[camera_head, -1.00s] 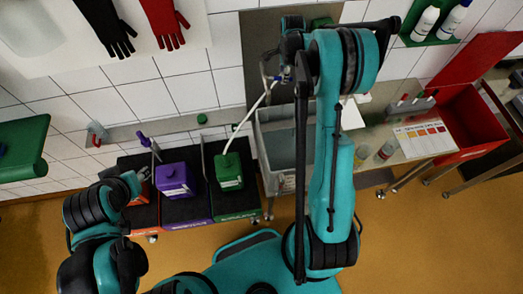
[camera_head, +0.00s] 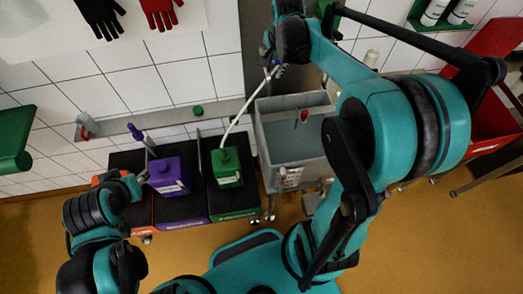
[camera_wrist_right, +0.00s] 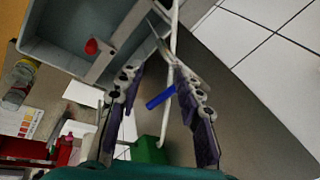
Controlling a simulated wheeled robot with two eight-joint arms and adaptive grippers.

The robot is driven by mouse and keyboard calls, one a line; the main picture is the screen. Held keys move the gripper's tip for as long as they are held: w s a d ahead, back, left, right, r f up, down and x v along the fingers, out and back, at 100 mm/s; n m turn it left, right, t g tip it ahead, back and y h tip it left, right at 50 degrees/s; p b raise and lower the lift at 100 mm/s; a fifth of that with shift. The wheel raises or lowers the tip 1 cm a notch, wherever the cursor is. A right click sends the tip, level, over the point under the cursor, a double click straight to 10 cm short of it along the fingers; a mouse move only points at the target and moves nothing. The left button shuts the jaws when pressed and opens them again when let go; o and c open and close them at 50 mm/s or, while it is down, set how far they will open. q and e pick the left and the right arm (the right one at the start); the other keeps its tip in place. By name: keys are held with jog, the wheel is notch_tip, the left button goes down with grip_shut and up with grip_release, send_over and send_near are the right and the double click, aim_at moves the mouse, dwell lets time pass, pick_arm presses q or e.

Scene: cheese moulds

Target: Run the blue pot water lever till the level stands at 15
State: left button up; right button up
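The blue lever (camera_wrist_right: 160,97) shows in the right wrist view between the two fingers of my right gripper (camera_wrist_right: 156,80), which are spread apart. I see no clear contact with it. In the head view, a small blue part (camera_head: 275,71) shows at the top of the white pipe (camera_head: 236,122), close to my right gripper (camera_head: 270,58). The grey tub (camera_head: 262,150) stands below right of it, and a red piece (camera_head: 304,115) shows inside. No level reading is legible. My left gripper (camera_head: 132,184) is beside the purple canister; its fingers are unclear.
A purple canister (camera_head: 170,174) and a green canister (camera_head: 226,170) stand on black-topped carts left of the tub. A red box (camera_head: 490,128) is at the right. My right upper arm hides much of the bench. Orange floor lies open at lower left.

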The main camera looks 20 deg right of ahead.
jog(key=s+a+f+n+t+b, duration=0.3)
jog(key=s+a+f+n+b, duration=0.8)
jog(key=s+f+b, duration=0.4)
jog(key=shift+s+a+b, duration=0.45)
jog(key=shift+s+a, duration=0.05)
jog(key=shift+s, duration=0.3)
jog(key=shift+f, duration=0.1)
